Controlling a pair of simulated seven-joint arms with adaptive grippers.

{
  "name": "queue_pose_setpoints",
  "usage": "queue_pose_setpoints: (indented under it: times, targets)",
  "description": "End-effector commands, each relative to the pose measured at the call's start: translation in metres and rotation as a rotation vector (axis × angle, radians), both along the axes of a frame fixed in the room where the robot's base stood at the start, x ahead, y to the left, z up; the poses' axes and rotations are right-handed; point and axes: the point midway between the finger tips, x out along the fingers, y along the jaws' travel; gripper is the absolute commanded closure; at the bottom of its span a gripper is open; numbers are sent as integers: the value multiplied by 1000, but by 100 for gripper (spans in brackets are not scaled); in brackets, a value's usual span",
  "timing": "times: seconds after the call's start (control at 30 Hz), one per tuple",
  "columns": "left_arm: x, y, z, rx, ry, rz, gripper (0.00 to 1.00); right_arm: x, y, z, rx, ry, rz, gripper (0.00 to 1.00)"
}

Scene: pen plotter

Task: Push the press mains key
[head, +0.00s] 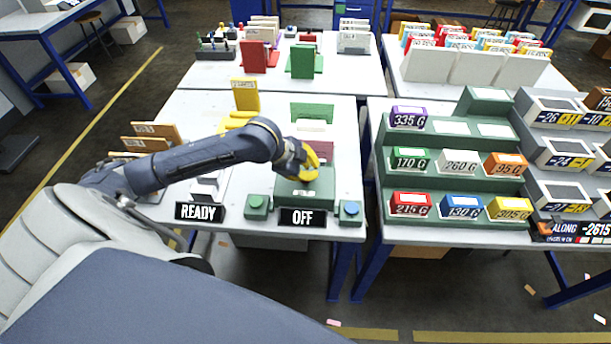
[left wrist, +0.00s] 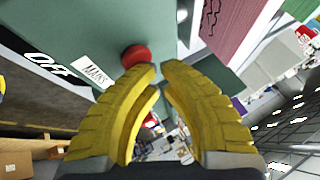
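The press is a green box (head: 318,197) on the near part of the left table, with a black OFF sign (head: 303,217) at its front. In the left wrist view, a round red key (left wrist: 135,55) stands on the green face beside a white MAINS label (left wrist: 95,72). My left gripper (head: 313,158) is over the press and hides the key in the head view. In the left wrist view, its yellow fingers (left wrist: 159,66) have their tips almost together, with nothing held between them. The tips are close to the red key; I cannot tell whether they touch it. My right gripper is not in view.
A green button box (head: 257,207) and a blue button box (head: 350,212) flank the OFF sign. A READY sign (head: 199,211) stands to the left. A pink panel (head: 318,148) is behind the press.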

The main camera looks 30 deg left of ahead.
Motion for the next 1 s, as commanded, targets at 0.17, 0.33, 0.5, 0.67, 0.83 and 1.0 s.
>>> queue_pose_setpoints:
  times: [0.17,0.33,0.5,0.67,0.83,1.0]
  targets:
    - [0,0,1,-1,0,0,100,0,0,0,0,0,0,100]
    - [0,-1,4,-1,-2,-1,100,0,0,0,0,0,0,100]
    - [1,0,18,-1,-4,-2,100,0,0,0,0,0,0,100]
    - [1,0,31,-1,-3,-2,100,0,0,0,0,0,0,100]
    - [1,0,45,1,-4,-2,100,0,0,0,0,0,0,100]
    - [1,-1,56,-1,-3,-2,100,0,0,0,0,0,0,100]
